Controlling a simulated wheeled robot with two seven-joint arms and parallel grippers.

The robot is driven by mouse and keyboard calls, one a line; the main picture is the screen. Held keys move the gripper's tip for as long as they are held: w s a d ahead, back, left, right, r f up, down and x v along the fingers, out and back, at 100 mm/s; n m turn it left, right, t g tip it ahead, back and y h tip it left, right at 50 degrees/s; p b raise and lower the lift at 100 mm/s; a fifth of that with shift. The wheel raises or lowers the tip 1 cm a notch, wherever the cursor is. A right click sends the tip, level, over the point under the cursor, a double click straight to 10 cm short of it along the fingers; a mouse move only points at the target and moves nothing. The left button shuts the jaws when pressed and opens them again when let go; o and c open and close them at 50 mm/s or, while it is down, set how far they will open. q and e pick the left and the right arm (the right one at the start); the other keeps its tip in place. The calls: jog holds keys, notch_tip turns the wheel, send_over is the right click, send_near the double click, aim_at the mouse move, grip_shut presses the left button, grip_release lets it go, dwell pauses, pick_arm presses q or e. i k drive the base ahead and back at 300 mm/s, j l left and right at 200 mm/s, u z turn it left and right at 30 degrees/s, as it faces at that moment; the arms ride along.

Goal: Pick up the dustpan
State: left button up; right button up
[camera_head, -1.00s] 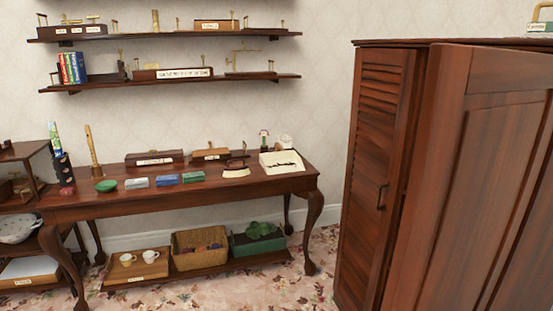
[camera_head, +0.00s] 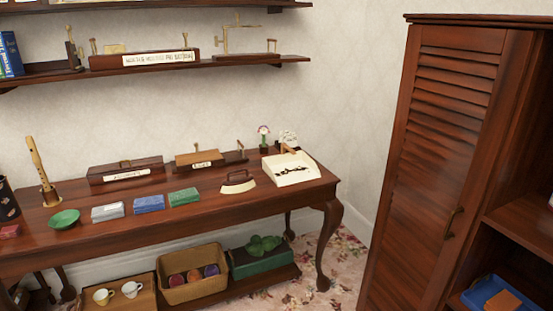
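The dustpan (camera_head: 301,177) appears to be the cream, shallow, open pan at the right end of the long wooden table. It has a brown handle piece at its back edge and dark bits lying in it. It rests flat on the tabletop. Neither of my grippers is in view, and nothing touches the pan.
The wooden table (camera_head: 225,205) also bears a brush-like item (camera_head: 238,183) left of the pan, small boxes, a green bowl (camera_head: 63,219) and wooden cases. A flower ornament stands behind the pan. A louvred cabinet (camera_head: 440,130) stands at right, with floor between.

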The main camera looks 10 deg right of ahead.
aim_at(272, 165)
jog(key=i+l, duration=0.1)
jog(key=i, duration=0.9)
jog(key=i+l, duration=0.6)
jog(key=l, duration=0.2)
